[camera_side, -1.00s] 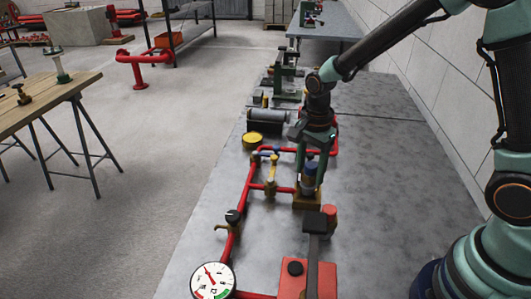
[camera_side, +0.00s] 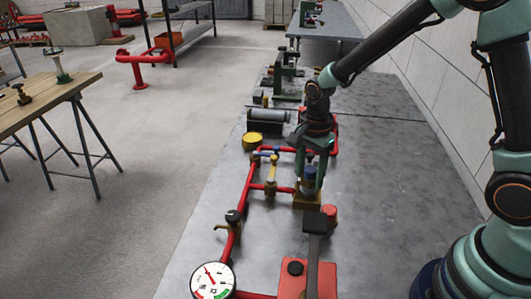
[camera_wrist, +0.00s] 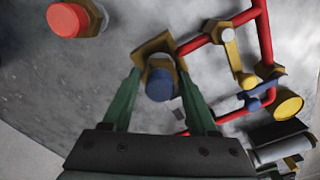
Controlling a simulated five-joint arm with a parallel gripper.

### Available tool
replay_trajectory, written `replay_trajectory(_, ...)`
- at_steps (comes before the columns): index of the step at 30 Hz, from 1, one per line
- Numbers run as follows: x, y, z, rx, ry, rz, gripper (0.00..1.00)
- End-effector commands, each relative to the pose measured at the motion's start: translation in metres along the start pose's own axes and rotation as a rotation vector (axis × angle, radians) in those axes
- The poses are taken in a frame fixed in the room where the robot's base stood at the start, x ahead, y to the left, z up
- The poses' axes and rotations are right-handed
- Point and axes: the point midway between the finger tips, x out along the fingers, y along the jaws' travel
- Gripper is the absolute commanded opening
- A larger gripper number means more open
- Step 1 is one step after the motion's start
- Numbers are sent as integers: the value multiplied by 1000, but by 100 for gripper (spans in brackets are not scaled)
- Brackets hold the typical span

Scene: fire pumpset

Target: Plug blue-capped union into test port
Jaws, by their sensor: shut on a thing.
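The blue-capped union (camera_side: 309,181) is between the fingers of my gripper (camera_side: 309,187), cap upward. In the wrist view its blue cap (camera_wrist: 159,86) shows between the two green fingers of my gripper (camera_wrist: 160,105), which is shut on it. A brass block (camera_side: 306,201) at the end of a red branch pipe, seemingly the test port, lies directly under the union. The brass block also shows just beyond the cap in the wrist view (camera_wrist: 153,45). The union's lower end is hidden, so I cannot tell how deep it sits.
A red-capped fitting (camera_side: 330,214) stands close in front of the block. Red pipework with a blue-handled valve (camera_side: 266,153) and a yellow cap (camera_side: 253,140) lies to the left. A gauge (camera_side: 213,281) and red box (camera_side: 295,280) are nearer. The right bench side is clear.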

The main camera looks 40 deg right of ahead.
Motion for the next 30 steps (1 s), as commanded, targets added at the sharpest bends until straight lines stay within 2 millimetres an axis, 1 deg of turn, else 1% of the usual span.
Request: replay_trajectory(30, 13, -1, 0, 0, 0, -1, 0)
